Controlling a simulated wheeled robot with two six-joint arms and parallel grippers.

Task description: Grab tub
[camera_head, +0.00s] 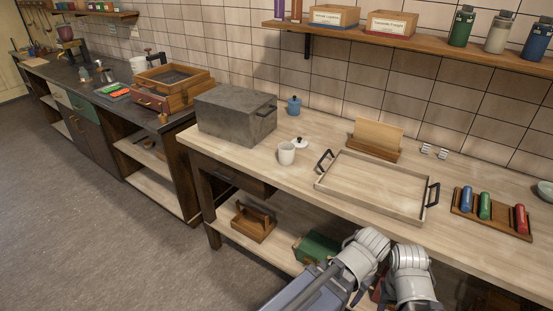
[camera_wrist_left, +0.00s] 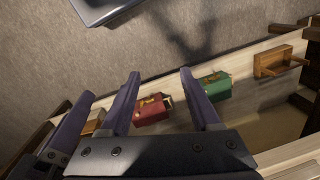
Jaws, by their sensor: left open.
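I cannot tell for sure which thing is the tub. A small white cup-like vessel (camera_head: 286,153) stands upright on the pale workbench (camera_head: 330,220), with a white lid (camera_head: 300,143) beside it. A small blue lidded pot (camera_head: 294,105) stands behind them near the wall. My left gripper (camera_wrist_left: 159,73) is open and empty in the left wrist view, with the lower shelf in the picture beyond it. A further dark finger (camera_wrist_left: 72,122) to its left seems to be part of my right gripper. In the head view, only arm links show at the bottom.
On the bench are a grey box (camera_head: 228,112), a wooden tray (camera_head: 328,190) with black handles and a rack of colored cylinders (camera_head: 462,209). The lower shelf holds a red box (camera_wrist_left: 151,109), a green box (camera_wrist_left: 211,88) and a wooden carrier (camera_head: 253,222).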

